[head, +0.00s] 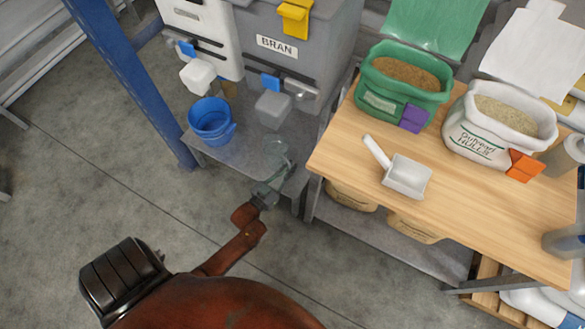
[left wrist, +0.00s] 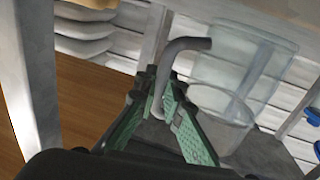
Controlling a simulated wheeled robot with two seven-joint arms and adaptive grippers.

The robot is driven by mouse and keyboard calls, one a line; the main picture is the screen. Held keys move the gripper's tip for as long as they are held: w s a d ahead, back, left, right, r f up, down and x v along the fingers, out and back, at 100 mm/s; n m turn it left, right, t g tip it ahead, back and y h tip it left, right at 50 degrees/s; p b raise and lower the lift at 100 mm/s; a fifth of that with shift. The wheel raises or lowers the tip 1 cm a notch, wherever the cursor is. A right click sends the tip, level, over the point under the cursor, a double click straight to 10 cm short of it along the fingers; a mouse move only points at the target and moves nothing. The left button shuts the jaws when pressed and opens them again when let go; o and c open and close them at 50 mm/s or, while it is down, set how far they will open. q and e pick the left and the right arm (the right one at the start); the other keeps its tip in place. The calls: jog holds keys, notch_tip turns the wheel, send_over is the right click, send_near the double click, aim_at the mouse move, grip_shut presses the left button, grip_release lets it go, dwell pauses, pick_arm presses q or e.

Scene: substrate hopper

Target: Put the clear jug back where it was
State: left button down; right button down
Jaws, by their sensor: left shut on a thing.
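The clear jug (head: 278,150) is at the right end of the low grey stand, below the bran hopper. My left gripper (head: 266,190) is at its near side. In the left wrist view the jug (left wrist: 222,118) is see-through, with a grey curved handle (left wrist: 187,46). The green-padded fingers of my left gripper (left wrist: 164,88) are shut on this handle. I cannot tell whether the jug's base touches the stand. My right gripper is not in view.
A blue bucket (head: 210,120) stands left of the jug on the grey stand (head: 238,163). The bran hopper (head: 290,50) is behind. The wooden table (head: 475,205), with a white scoop (head: 407,176) and feed sacks, is close on the right. A blue post (head: 130,75) is at left.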

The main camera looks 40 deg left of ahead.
pick_arm(q)
jog(key=shift+r, duration=0.1)
jog(key=c, duration=2.5)
grip_release()
jog(key=shift+f, duration=0.2)
jog(key=o, duration=0.5)
jog(key=shift+c, duration=0.2)
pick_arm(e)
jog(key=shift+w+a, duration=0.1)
